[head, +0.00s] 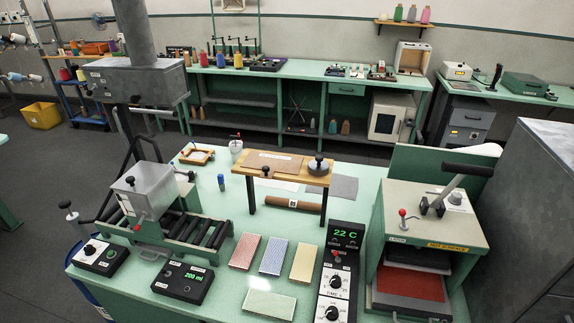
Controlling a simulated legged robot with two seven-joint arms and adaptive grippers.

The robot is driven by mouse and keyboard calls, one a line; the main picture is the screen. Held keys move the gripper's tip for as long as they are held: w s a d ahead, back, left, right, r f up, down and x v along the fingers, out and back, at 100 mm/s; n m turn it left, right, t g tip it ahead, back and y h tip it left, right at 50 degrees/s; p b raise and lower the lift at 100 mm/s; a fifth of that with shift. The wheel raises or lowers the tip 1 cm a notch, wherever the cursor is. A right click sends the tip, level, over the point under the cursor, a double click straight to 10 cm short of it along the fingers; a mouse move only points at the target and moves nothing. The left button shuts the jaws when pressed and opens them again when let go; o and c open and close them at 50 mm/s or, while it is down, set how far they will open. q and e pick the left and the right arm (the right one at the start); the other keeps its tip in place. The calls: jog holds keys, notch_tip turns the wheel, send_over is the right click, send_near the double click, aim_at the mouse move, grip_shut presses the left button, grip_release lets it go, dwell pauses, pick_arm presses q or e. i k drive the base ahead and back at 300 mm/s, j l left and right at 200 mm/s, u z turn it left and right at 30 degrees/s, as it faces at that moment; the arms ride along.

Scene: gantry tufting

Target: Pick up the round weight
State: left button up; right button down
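The round weight (318,168) is a grey disc with a dark knob on top. It stands upright at the right end of a small wooden-topped stand (244,183) with dark legs, on the green worktable (216,208). A brown sheet (270,164) with a white label lies on the stand to the left of the weight. Neither of my grippers is in view, and nothing touches the weight from above.
A press (436,215) with a dark lever stands right of the stand. A roller machine (150,205) stands left. Several coloured pads, including a blue one (277,255), and a control box with a green display (345,235) lie in front. A brown roll (293,203) lies beneath the stand.

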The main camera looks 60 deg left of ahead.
aim_at(318, 167)
jog(key=u, duration=1.75)
jog(key=l+z, duration=0.1)
